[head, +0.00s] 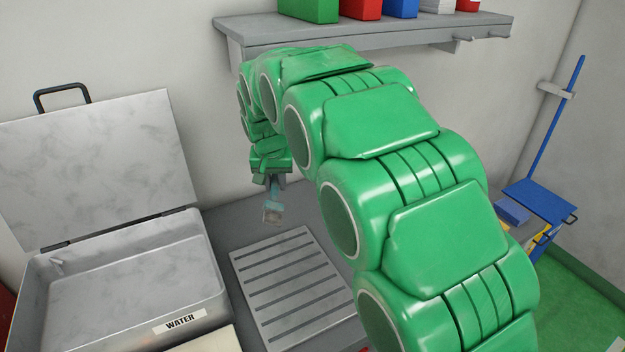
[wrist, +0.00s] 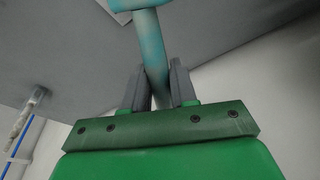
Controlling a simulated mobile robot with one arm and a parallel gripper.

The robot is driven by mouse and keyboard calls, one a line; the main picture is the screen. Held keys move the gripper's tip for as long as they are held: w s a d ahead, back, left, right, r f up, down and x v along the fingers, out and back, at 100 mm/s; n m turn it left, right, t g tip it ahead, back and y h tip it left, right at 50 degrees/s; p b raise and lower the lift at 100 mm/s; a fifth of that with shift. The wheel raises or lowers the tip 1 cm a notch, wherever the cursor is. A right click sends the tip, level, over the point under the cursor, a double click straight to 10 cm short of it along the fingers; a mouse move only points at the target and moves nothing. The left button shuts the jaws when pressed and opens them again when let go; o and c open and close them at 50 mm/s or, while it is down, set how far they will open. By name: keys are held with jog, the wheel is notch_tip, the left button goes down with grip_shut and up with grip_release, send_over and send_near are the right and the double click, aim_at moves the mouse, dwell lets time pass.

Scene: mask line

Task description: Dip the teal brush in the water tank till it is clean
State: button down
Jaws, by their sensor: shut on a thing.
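My gripper (head: 272,181) is shut on the handle of the teal brush (head: 273,201); the teal handle (wrist: 152,45) also shows between the grey fingers (wrist: 158,72) in the wrist view. The brush hangs head down above the grey counter, near the far edge of the slatted rack. Its head end looks dull grey-brown, too small to tell how dirty it is. The water tank (head: 62,312), a grey metal box labelled WATER, stands at the left with its lid (head: 95,165) raised. The brush is right of the tank and apart from it. No water surface can be made out.
The slatted metal rack (head: 295,285) lies right of the tank. A wall shelf (head: 360,38) with green, red, blue and other containers is above my arm. My green arm hides part of the counter.

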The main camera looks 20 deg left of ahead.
jog(key=s+a+r+n, duration=0.2)
jog(key=s+a, duration=1)
jog(key=s, duration=0.4)
jog(key=s+a+r+n, duration=0.1)
jog(key=s+a+r, duration=0.2)
jog(key=s+a, duration=1.05)
jog(key=shift+y, duration=0.4)
jog(key=shift+s+d+f, duration=0.35)
jog(key=shift+f, duration=2.4)
jog(key=shift+s+d+f, duration=0.35)
jog(key=shift+d+f, duration=0.05)
jog(key=shift+f, duration=2.3)
jog(key=shift+s+d+f, duration=0.35)
jog(key=shift+f, duration=2.4)
